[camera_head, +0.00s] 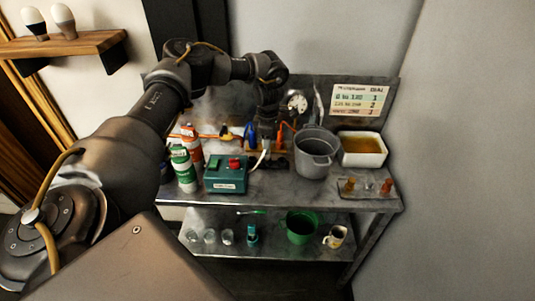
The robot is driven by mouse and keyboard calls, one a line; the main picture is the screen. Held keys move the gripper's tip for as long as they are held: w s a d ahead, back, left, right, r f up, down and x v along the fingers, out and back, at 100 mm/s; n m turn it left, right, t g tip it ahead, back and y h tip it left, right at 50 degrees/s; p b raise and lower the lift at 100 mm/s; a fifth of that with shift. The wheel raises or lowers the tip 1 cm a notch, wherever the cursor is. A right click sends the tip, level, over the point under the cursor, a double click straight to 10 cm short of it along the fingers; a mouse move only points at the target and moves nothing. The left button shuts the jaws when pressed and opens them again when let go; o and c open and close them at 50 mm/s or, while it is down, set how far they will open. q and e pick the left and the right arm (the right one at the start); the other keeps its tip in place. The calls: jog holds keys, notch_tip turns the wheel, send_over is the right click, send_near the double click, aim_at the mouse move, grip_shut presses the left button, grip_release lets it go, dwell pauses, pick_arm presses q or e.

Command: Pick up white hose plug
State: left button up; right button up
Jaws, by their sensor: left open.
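My left arm reaches in from the left over the steel bench, and its gripper (267,138) points down near the back middle of the bench. The gripper is open, but its fingertips are small and dark here. A thin white piece (261,156), which may be the white hose plug, shows just below and left of the fingertips. I cannot tell whether they touch. An orange hose (283,130) and a blue part (250,134) are beside the gripper. My right gripper is not in view.
A grey pot (315,152), a white tub of amber liquid (363,150) and a small plate with knobs (366,188) stand right. The lower shelf holds a green bucket (300,228) and a mug (336,236).

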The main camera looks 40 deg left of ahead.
aim_at(267, 157)
pick_arm(q)
jog(key=shift+s, duration=0.1)
jog(key=shift+s+f, duration=0.1)
jog(key=f+p, duration=0.1)
jog(key=f, duration=0.1)
jog(key=f+p, duration=0.1)
jog(key=f, duration=0.2)
jog(key=shift+a, duration=0.2)
jog(key=shift+r, duration=0.1)
jog(key=shift+c, duration=0.9)
grip_shut()
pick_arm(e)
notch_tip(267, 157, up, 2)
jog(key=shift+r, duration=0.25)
